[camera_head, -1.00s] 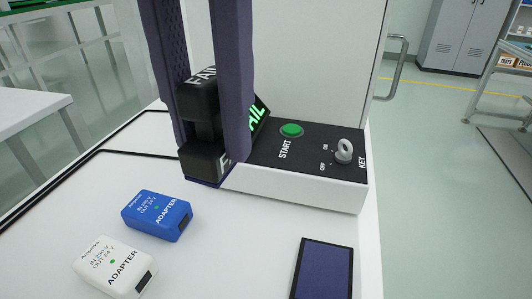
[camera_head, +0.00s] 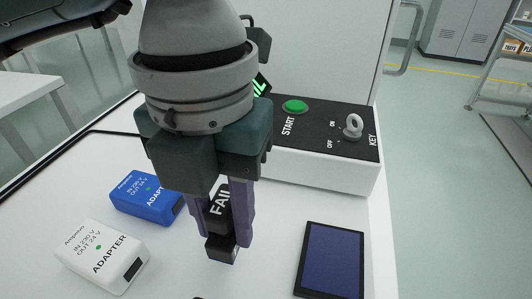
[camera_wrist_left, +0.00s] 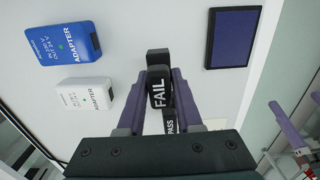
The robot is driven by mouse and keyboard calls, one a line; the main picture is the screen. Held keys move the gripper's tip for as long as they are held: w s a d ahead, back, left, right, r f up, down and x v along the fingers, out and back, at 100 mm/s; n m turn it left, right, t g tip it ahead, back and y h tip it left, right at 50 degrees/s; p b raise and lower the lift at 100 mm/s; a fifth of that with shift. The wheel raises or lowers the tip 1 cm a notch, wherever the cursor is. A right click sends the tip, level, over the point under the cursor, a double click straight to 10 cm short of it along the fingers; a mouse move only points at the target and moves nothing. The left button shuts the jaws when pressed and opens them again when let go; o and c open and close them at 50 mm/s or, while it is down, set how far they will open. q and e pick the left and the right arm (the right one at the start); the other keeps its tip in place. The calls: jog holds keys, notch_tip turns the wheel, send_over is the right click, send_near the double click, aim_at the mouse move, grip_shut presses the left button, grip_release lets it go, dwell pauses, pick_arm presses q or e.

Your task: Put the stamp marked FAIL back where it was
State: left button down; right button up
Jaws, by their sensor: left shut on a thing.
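My left gripper (camera_head: 226,205) is shut on the black stamp marked FAIL (camera_head: 220,200), which is upright between the purple fingers. In the left wrist view the FAIL stamp (camera_wrist_left: 159,88) shows between the fingertips. Whether its foot touches the white table I cannot tell. A black stamp marked PASS (camera_wrist_left: 170,122) stands close by in the left wrist view, partly hidden by the gripper. The dark blue pad (camera_head: 331,260) lies to the right of the held stamp. Purple fingers, apparently of my right gripper (camera_wrist_left: 296,122), show at the right of the left wrist view.
A blue adapter (camera_head: 146,197) and a white adapter (camera_head: 101,256) lie to the left. Behind stands a console (camera_head: 325,170) with a green START button (camera_head: 295,106) and a key switch (camera_head: 353,127). The table between stamp and pad is clear.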

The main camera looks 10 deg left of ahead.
aim_at(227, 239)
pick_arm(q)
notch_tip(227, 239, down, 4)
jog(key=shift+r, duration=0.25)
jog(key=shift+b, duration=0.3)
jog(key=shift+f, duration=0.25)
jog(key=c, duration=0.6)
grip_release()
jog(key=shift+r, duration=0.15)
jog(key=shift+r, duration=0.25)
notch_tip(227, 239, up, 12)
jog(key=shift+f+p, duration=0.1)
jog(key=shift+p, duration=0.8)
